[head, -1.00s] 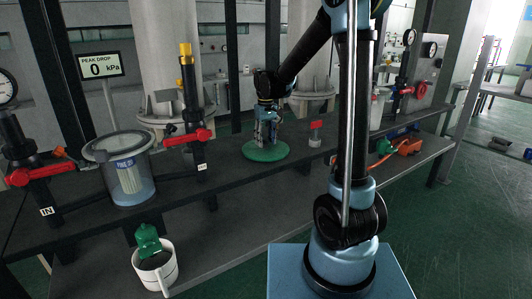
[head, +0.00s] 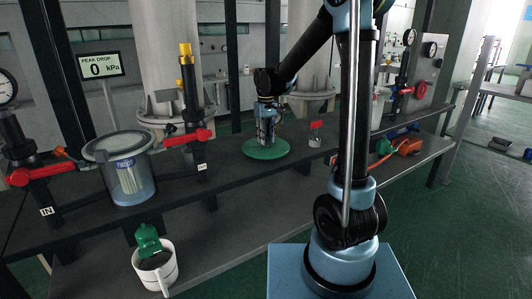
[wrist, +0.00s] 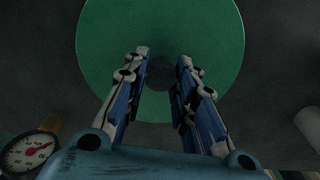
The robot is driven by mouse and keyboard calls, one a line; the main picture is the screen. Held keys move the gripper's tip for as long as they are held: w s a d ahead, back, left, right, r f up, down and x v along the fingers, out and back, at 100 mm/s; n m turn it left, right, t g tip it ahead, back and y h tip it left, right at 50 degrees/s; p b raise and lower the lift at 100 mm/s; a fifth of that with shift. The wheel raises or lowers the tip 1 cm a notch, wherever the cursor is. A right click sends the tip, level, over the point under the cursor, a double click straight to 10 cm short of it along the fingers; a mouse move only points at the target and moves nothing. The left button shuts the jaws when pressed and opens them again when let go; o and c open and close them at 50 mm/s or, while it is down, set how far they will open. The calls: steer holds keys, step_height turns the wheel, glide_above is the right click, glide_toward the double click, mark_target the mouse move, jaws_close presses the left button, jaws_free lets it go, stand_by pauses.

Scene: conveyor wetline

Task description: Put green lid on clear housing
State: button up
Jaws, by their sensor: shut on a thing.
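The green lid (head: 265,149) is a flat round disc at the middle of the dark bench. My gripper (head: 266,138) points down over its centre. In the wrist view the two fingers of my gripper (wrist: 160,65) are on either side of a small dark round feature at the middle of the lid (wrist: 110,60). The fingers are shut on the lid there; the exact contact is hard to see. The clear housing (head: 137,185) stands upright at the left of the bench, with a pale cylinder inside it. The lid is apart from it, to its right.
A pipe with a red valve handle (head: 188,138) stands between housing and lid. Another red handle (head: 42,174) is left of the housing. A white mug (head: 155,270) holding a green item is on the lower shelf. A small red-topped item (head: 315,133) stands right of the lid.

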steer(key=shift+r, duration=1)
